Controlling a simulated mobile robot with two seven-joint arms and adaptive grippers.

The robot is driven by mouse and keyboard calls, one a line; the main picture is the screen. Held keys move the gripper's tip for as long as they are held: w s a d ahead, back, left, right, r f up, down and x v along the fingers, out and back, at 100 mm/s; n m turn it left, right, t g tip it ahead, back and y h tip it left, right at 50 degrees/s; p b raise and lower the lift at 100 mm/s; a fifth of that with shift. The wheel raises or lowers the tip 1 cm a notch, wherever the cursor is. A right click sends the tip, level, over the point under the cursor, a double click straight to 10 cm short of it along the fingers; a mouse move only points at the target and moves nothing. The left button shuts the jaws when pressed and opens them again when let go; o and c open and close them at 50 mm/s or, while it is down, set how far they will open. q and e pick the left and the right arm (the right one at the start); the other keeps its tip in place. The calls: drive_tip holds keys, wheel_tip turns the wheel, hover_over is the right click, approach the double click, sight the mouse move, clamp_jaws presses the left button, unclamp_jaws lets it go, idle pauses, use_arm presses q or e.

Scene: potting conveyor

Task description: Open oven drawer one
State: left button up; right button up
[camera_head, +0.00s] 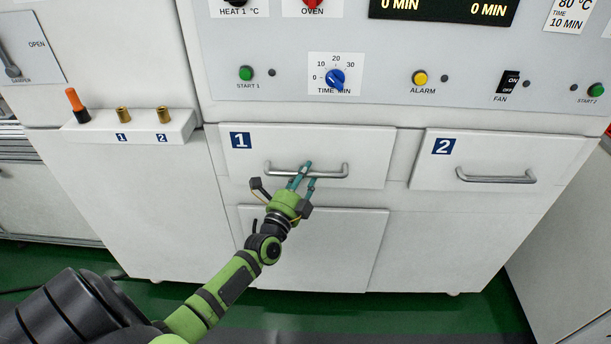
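Oven drawer one (350,143) is a white front panel with a blue "1" label, and it looks flush with the oven face. Its grey bar handle (334,172) runs across the panel. My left gripper (309,172) is at the middle of this handle, with one teal finger reaching above the bar and the other near its lower side. A small gap shows between the fingers; whether they press on the bar cannot be told. My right gripper is not in view.
Drawer two (500,151) with its own handle (497,178) is shut to the right. A control panel (400,50) with knobs and buttons is above. A small ledge (135,131) with an orange-handled item (76,105) and brass pegs juts out at left. Green floor shows below.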

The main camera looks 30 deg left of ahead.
use_arm(q)
clamp_jaws()
drive_tip(key=s+d+p, duration=0.6)
drive_tip(key=s+d, duration=0.1)
drive_tip(key=s, duration=0.5)
drive_tip(key=s+d+p, duration=0.6)
drive_tip(key=s+d, duration=0.2)
drive_tip(key=s, duration=0.5)
drive_tip(key=shift+d, duration=0.25)
unclamp_jaws()
drive_tip(key=shift+s, duration=0.1)
